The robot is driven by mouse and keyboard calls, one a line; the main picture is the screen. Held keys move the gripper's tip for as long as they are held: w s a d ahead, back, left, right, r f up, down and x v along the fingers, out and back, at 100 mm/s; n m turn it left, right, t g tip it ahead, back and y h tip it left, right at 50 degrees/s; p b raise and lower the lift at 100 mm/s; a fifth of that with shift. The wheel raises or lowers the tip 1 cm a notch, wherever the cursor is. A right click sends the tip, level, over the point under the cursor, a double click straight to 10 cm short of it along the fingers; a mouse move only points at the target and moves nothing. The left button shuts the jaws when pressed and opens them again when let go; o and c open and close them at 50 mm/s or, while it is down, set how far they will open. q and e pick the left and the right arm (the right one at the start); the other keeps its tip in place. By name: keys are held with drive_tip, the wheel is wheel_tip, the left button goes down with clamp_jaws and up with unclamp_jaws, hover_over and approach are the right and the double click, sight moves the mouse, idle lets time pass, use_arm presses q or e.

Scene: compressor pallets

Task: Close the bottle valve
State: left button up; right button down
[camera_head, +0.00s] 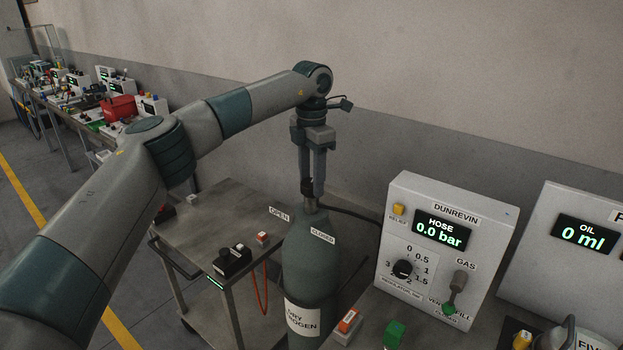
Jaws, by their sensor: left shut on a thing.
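A dark green gas bottle (308,262) stands upright beside a grey cart, with a white label on its body reading partly "DRY ...ROGEN". Its valve (309,203) is at the top, under my left gripper (312,186). The gripper points straight down, and its fingers are shut on the dark valve knob. An "OPEN" tag (279,213) shows at the left of the bottle's top and a "CLOSED" tag (322,235) at its front right. The fingers hide much of the knob, and I cannot tell its turn. My right gripper is not in view.
A grey panel labelled DUNREVIN (456,210) at right reads hose 0.0 bar, with a dial and a gas lever. An oil panel (580,250) stands further right. A cart (205,225) with small boxes stands left of the bottle. A cluttered bench (60,108) is far left.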

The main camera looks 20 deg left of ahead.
use_arm(q)
drive_tip(key=shift+r+m, duration=0.15)
drive_tip(key=shift+m, duration=2.15)
drive_tip(key=o, duration=1)
drive_tip(key=shift+o, duration=0.2)
